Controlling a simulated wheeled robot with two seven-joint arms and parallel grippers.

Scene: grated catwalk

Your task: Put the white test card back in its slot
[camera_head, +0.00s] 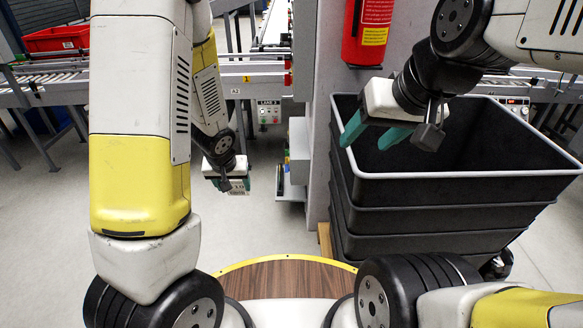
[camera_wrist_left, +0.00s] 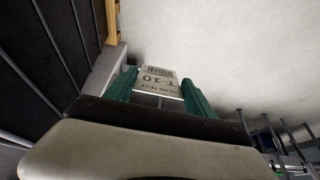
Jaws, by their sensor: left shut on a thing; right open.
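The white test card (camera_wrist_left: 158,80), with dark print on it, sits between the two green fingers of my left gripper (camera_wrist_left: 158,84) in the left wrist view. In the head view my left gripper (camera_head: 240,186) hangs low over the floor, left of the grey column, and is shut on the card (camera_head: 238,186). My right gripper (camera_head: 374,133) is open and empty above the left rim of the black bins. I cannot make out the card's slot in either view.
Stacked black bins (camera_head: 450,187) stand at the right beside the grey column (camera_head: 322,60). A red fire extinguisher (camera_head: 368,30) hangs on the column. Roller conveyors (camera_head: 45,80) and a red crate (camera_head: 57,39) lie behind. The floor (camera_head: 270,228) below my left gripper is clear.

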